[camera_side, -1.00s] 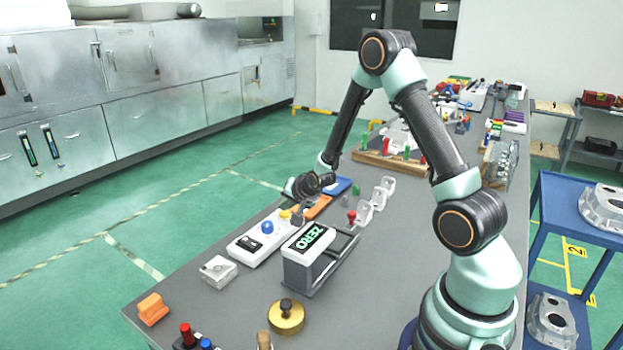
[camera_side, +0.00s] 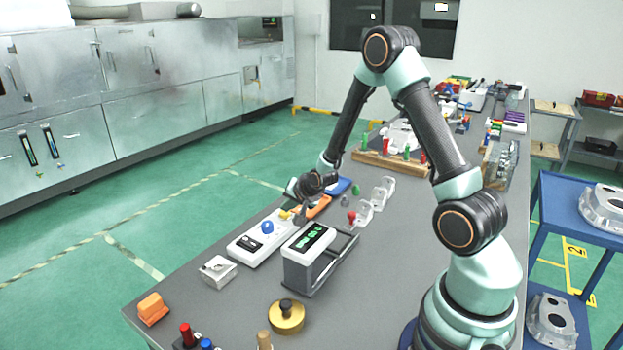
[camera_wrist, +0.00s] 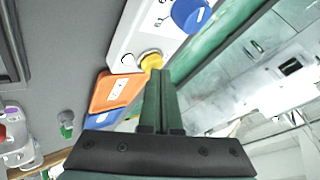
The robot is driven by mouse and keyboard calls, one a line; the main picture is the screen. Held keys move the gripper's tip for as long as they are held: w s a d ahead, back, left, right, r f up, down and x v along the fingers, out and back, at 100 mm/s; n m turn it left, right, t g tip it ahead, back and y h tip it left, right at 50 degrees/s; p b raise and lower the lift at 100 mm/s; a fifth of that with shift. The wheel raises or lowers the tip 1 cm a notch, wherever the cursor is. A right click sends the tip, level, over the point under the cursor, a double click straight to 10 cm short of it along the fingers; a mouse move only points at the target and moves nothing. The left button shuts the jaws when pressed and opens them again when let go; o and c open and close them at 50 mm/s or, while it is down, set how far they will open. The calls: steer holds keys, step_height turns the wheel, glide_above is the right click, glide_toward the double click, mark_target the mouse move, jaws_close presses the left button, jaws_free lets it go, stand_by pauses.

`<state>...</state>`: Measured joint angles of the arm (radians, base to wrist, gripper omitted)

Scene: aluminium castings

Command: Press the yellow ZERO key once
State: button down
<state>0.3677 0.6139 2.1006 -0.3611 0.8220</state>
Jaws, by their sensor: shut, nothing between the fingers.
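The white control panel (camera_side: 251,246) lies on the bench with a blue knob (camera_side: 267,227) and the yellow key (camera_side: 285,214) at its far end. My gripper (camera_side: 299,220) is shut and empty, pointing down beside the yellow key in the side view. In the wrist view the yellow key (camera_wrist: 151,61) shows just beyond my shut fingertips (camera_wrist: 160,74), which cover part of it. I cannot tell whether they touch. The grey display box (camera_side: 308,243) stands in front of the panel, with small green characters lit on its dark screen.
A metal block (camera_side: 217,270) and a brass weight (camera_side: 286,317) stand nearer. Clear holders (camera_side: 364,212) and a red-knobbed piece (camera_side: 351,216) are to the right.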

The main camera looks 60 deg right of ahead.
steer(key=shift+r, duration=0.4)
steer(key=shift+w+r, duration=0.1)
steer(key=shift+r, duration=0.5)
step_height(320, 180, up, 4)
steer(key=shift+f, duration=0.1)
stand_by(0.4)
steer(key=s+a+r+n+g+y, duration=0.1)
steer(key=s+a+r+n, duration=0.2)
steer(key=a+r, duration=0.2)
steer(key=s+a+r+n+y, duration=0.1)
steer(key=s+a+r+n, duration=0.2)
steer(key=a+r, duration=0.2)
steer(key=s+a+r+n+g, duration=0.1)
steer(key=s+a+r+n, duration=0.1)
steer(key=s, duration=0.4)
steer(key=s+a+r+n+y, duration=0.1)
steer(key=s+a+r+n, duration=0.1)
steer(key=s+a+n, duration=0.3)
steer(key=shift+s+a+r+n+g, duration=0.35)
steer(key=shift+s+a, duration=0.25)
steer(key=shift+s, duration=0.45)
